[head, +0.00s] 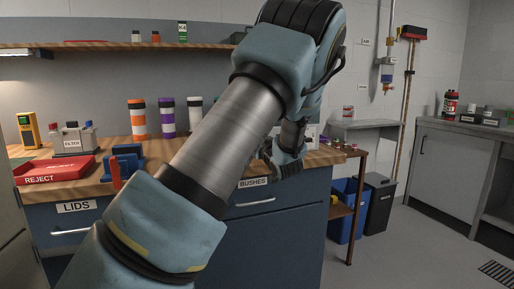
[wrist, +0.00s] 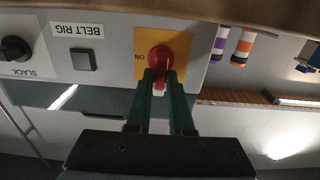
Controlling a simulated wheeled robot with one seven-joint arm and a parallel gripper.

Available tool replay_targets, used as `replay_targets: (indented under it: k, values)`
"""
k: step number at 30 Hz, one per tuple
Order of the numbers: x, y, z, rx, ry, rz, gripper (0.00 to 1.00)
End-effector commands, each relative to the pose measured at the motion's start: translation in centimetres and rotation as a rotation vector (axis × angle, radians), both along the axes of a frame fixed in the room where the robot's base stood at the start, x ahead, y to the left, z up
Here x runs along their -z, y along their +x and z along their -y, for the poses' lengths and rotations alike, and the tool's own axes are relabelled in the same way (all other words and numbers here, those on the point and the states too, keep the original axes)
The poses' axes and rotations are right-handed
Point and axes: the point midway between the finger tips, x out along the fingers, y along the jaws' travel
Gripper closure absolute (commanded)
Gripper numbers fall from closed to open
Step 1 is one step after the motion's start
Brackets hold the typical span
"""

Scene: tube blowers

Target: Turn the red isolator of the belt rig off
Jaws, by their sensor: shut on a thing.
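The red isolator (wrist: 162,58) sits on a yellow plate (wrist: 142,38) on the pale panel of the belt rig (wrist: 115,57) in the wrist view, which shows the panel upside down. An ON mark is on the plate beside the knob. My gripper (wrist: 161,80) has its two green fingers closed on either side of the isolator's handle, with part of the red handle showing between them. The fingertips cover some of the handle, so its exact angle is hard to tell. In the head view my arm hides the isolator.
The panel also has a dark square button (wrist: 83,60) and a black SLACK knob (wrist: 14,48). In the head view, the wooden bench (head: 100,186) carries a red REJECT tray (head: 52,172) and several banded tubes (head: 167,118). Open floor (head: 400,255) lies to the right.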

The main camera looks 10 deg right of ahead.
Motion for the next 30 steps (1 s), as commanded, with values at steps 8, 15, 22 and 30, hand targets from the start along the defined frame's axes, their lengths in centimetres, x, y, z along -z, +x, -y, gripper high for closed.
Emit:
replay_targets:
  k: [8,15,22,30]
  values:
    - [0.03,-0.04,0.03,0.001,-0.013,0.001,1.00]
    - [0.04,-0.03,0.02,0.000,-0.013,0.001,0.77]
    - [0.02,-0.02,0.00,0.000,-0.012,0.001,0.51]
    - [0.01,-0.12,0.02,0.000,-0.012,0.002,0.50]
